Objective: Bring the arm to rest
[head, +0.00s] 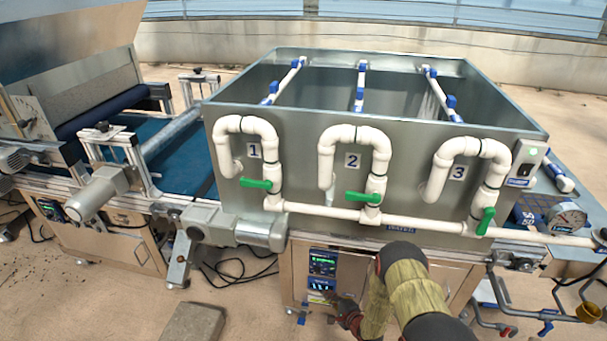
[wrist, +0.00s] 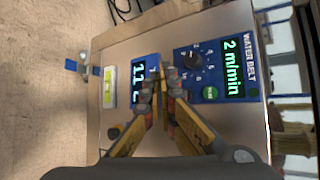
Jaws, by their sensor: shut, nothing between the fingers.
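My gripper (wrist: 160,90) is shut and empty in the wrist view, its fingertips in front of the water belt control panel. In the head view my arm reaches down at the lower middle, and the gripper (head: 335,300) is by the same panel on the machine's front. The blue panel (wrist: 215,72) reads "WATER BELT" and "2 m/min", with a black knob (wrist: 191,60) and a green button (wrist: 210,93). A smaller blue display (wrist: 143,80) beside it is partly covered by the fingers. Whether the fingertips touch the panel I cannot tell.
A grey tank (head: 300,190) with white pipes numbered 1 to 3 stands above the panel. Green handles 1 (head: 256,184) and 2 (head: 362,196) lie about level; handle 3 (head: 486,221) is tilted steeply. A stone block (head: 193,322) lies on the floor, left of my arm.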

